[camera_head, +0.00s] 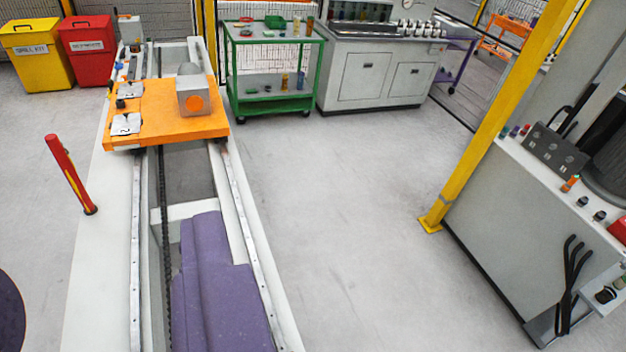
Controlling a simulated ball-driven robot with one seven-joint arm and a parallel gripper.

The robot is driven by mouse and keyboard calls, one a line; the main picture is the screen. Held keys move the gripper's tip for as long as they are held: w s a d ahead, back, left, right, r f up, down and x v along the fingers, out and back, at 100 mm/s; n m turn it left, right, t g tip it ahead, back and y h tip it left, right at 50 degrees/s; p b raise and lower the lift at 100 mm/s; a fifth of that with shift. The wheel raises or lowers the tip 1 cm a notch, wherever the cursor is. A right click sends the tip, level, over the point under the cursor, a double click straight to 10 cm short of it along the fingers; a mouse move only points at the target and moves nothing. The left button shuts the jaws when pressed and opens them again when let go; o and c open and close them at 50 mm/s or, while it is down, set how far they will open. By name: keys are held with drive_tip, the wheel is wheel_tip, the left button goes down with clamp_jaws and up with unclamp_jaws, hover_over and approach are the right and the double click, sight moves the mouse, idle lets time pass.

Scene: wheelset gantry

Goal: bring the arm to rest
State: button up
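My gripper is not in view, so I cannot see its fingers or whether it holds anything. The arm itself cannot be made out for sure. The view looks down along a light-coloured track bed with two rails (136,250). An orange carriage plate (160,132) sits across the rails toward the far end. It carries a grey block with an orange round face (195,100) and small metal plates.
A purple stepped block (215,285) shows between the rails. A red post (70,172) stands left. Yellow (38,55) and red (90,55) bins, a green trolley (272,75), and a grey bench (375,75) stand behind. A yellow upright (490,130) and console (520,225) stand right. Middle floor is clear.

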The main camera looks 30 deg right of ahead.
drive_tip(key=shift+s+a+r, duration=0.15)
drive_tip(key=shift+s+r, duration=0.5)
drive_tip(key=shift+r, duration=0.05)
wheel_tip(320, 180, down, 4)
drive_tip(key=b, duration=0.3)
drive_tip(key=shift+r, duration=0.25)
